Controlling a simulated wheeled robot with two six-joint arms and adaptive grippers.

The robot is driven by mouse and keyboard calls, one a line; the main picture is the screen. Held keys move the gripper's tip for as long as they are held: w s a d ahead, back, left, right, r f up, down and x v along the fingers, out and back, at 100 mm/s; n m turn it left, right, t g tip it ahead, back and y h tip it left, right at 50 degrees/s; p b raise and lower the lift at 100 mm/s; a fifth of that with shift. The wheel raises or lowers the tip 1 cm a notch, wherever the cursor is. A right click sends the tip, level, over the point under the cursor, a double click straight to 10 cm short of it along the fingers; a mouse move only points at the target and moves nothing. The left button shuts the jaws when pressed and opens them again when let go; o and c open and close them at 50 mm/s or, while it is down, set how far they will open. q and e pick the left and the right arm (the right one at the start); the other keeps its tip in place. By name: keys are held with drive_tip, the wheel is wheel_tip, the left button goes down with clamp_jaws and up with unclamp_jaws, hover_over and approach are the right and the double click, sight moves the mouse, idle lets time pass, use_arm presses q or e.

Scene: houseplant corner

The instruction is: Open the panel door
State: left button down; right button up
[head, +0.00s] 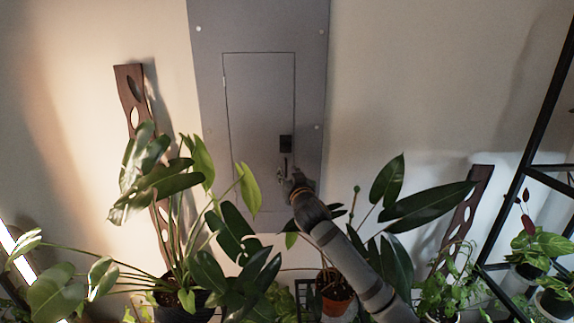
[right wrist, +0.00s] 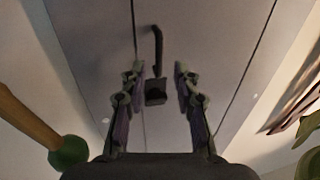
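The grey panel door (head: 258,105) is set in a taller grey wall panel (head: 209,60) and looks closed, flush with its frame. A small dark latch (head: 286,143) sits low near the door's right edge. My right gripper (head: 290,177) is just below the latch, its fingers small and partly hard to make out. In the right wrist view my right gripper (right wrist: 155,78) is open, with fingers on either side of the dark latch block (right wrist: 156,91) and apart from it. A black bent bar (right wrist: 157,45) extends from the block. My left gripper is not in view.
A large leafy plant (head: 225,240) stands in front of the panel's lower left. Another plant in a terracotta pot (head: 336,293) is beside my right arm. A black metal shelf (head: 530,150) with pots stands at right. The wall right of the panel is bare.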

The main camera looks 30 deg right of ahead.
drive_tip(key=shift+x, duration=1.2)
drive_tip(key=shift+s, duration=0.1)
drive_tip(key=shift+c, duration=0.4)
clamp_jaws()
